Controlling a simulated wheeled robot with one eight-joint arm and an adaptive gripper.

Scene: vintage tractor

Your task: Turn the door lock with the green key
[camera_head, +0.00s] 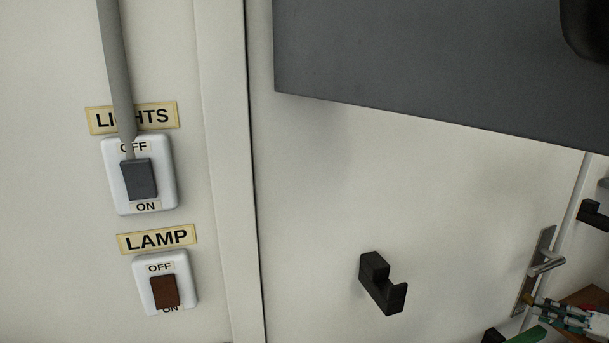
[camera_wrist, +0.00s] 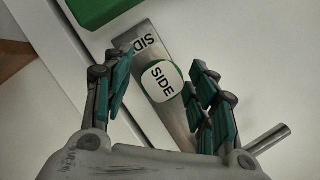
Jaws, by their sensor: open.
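The green key (camera_wrist: 163,82) shows in the wrist view as a rounded head with a white face reading "SIDE" and a thin green edge. It stands at the metal lock plate (camera_wrist: 150,38) of the door; its shaft is hidden, so I cannot tell how deep it sits. My gripper (camera_wrist: 165,62) is open, with its teal-padded fingers on either side of the key head; a gap shows on the left, and the right finger is close to it. In the head view my gripper (camera_head: 542,306) is small, at the lower right beside the lock plate (camera_head: 533,272).
The door handle (camera_head: 546,266) juts out close to my gripper; its bar (camera_wrist: 268,139) shows at the lower right in the wrist view. A green object (camera_wrist: 105,8) lies at the top. A black hook (camera_head: 383,284) and two switches (camera_head: 139,178) are on the pale wall.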

